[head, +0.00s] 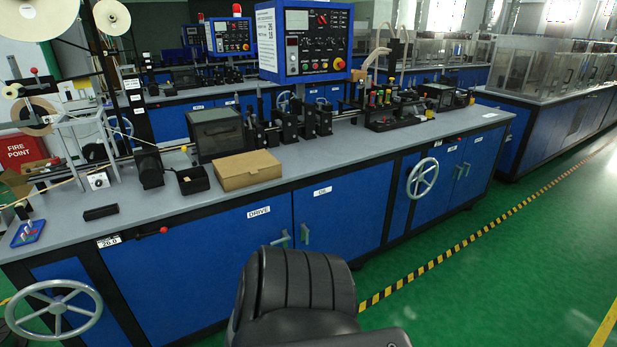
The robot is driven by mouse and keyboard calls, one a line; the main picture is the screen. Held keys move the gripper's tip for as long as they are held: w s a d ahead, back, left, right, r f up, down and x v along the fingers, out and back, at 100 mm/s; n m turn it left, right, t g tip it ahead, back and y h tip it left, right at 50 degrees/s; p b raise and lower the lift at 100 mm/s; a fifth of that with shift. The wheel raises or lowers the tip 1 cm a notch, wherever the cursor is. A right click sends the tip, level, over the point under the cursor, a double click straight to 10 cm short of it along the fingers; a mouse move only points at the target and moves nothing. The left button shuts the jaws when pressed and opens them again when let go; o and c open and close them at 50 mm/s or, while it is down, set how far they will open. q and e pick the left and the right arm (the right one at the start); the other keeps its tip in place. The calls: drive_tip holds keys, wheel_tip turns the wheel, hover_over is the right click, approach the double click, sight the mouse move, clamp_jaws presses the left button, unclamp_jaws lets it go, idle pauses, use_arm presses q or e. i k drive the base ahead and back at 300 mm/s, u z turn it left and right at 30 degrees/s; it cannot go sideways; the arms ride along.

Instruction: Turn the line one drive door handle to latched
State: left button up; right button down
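The blue drive door (205,258), labelled DRIVE, is closed in the front of the nearest bench, left of the middle in the head view. Its small pale green-grey handle (281,239) is at the door's right edge and looks tilted, not upright. Whether it is latched I cannot tell. The blue door to the right (345,213) has its own handle (305,234), which stands upright close beside the drive handle. Neither of my grippers is in view. Nothing is seen touching the handle.
A dark ribbed part of my own body covers the bottom middle. Handwheels stick out at the lower left (54,310) and right (422,179) of the bench front. A cardboard box (247,171) sits on the bench top (345,145). Green floor (480,290) is clear at right.

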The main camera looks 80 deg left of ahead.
sight(287, 237)
drive_tip(key=u, duration=0.4)
drive_tip(key=i, duration=0.95)
drive_tip(key=u, duration=1.45)
drive_tip(key=i, duration=0.6)
drive_tip(key=u, duration=0.65)
